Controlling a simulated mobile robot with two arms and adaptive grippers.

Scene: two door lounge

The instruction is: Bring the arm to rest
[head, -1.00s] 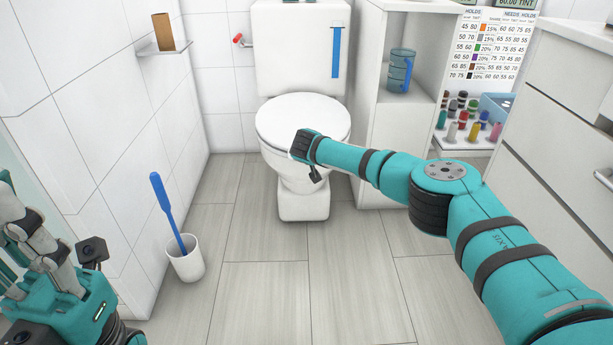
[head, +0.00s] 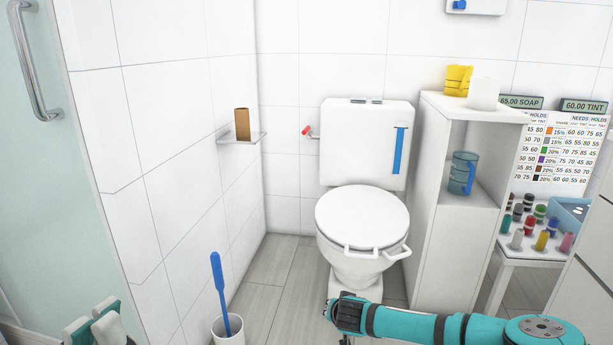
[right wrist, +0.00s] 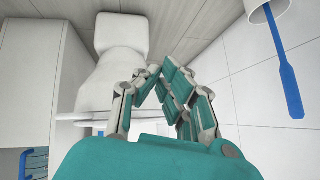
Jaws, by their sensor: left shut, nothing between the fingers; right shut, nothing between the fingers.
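My right arm (head: 430,325) is teal and black and reaches in from the lower right of the head view, in front of the toilet. Its gripper is not clear there. In the right wrist view the right gripper (right wrist: 160,75) has its grey and teal fingers drawn together with nothing between them. My left gripper (head: 97,325) shows only in part at the lower left corner of the head view; its fingers are shut and empty. The rest of the left arm is out of the picture.
The toilet (head: 362,215) has its lid down. A blue brush (head: 219,290) stands in a white holder (head: 228,335). A white shelf unit (head: 455,245) holds a blue mug (head: 462,172). A glass shelf (head: 255,137) bears a brown box (head: 242,122). Grey floor (head: 275,275) shows between.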

